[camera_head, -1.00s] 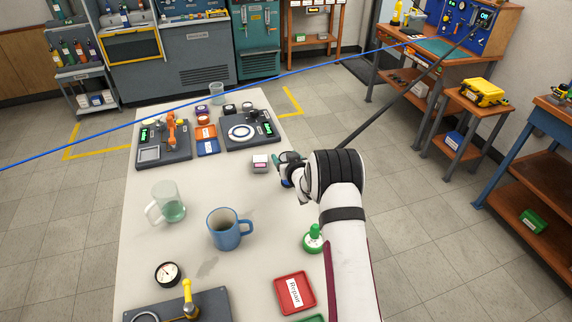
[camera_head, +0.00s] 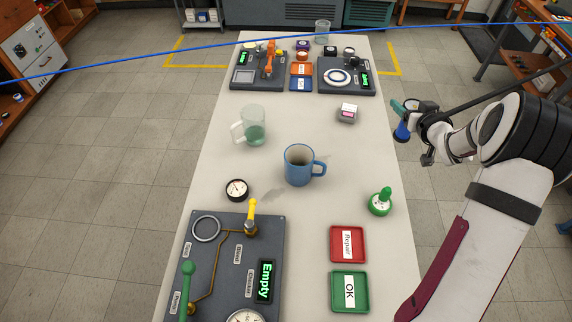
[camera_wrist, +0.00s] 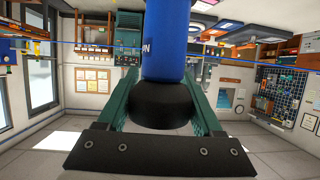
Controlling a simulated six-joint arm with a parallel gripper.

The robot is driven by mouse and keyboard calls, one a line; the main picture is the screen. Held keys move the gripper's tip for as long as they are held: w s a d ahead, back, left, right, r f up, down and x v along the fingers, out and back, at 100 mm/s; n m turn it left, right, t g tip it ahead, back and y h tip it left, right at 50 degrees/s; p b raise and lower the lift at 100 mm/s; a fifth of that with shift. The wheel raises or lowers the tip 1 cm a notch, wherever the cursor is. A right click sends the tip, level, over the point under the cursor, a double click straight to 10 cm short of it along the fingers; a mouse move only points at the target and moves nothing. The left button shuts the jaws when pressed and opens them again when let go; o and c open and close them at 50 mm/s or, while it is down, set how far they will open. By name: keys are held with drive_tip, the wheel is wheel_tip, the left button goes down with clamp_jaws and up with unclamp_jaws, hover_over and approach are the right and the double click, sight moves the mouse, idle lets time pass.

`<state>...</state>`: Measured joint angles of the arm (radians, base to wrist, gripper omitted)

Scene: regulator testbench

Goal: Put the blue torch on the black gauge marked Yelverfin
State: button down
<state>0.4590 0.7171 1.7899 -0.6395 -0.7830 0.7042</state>
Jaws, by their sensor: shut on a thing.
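My gripper (camera_head: 404,114) is shut on the blue torch (camera_head: 402,132) and holds it in the air off the table's right side. In the wrist view the torch (camera_wrist: 166,40) stands between the teal fingers, its black end toward the camera. Its far end is out of that frame. A black-rimmed gauge (camera_head: 237,189) with a white face lies on the table left of the blue mug. Small dark gauges (camera_head: 332,52) also sit at the table's far end. I cannot read the name Yelverfin on any of them.
A test panel (camera_head: 225,270) and red and green trays (camera_head: 349,243) are nearer. A blue line crosses the upper view.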

drive_tip(key=s+a+r+n+g+y, duration=0.1)
drive_tip(key=a+n+y, duration=0.2)
drive_tip(key=a, duration=0.6)
drive_tip(key=s+a+r+n+g+y, duration=0.1)
drive_tip(key=s+a+n+y, duration=0.2)
drive_tip(key=a, duration=0.7)
drive_tip(key=s+a+n+g+y, duration=0.65)
drive_tip(key=s+a, duration=0.35)
drive_tip(key=a, duration=0.5)
drive_tip(key=shift+t+h, duration=0.25)
drive_tip(key=shift+h, duration=0.2)
drive_tip(key=shift+s+a+f, duration=0.1)
drive_tip(key=shift+a+f, duration=2.55)
drive_tip(key=shift+a, duration=0.2)
drive_tip(key=shift+s+a+f, duration=0.1)
drive_tip(key=shift+a+f, duration=2.55)
drive_tip(key=shift+a, duration=0.15)
drive_tip(key=shift+f, duration=0.15)
drive_tip(key=shift+c, duration=0.2)
unclamp_jaws()
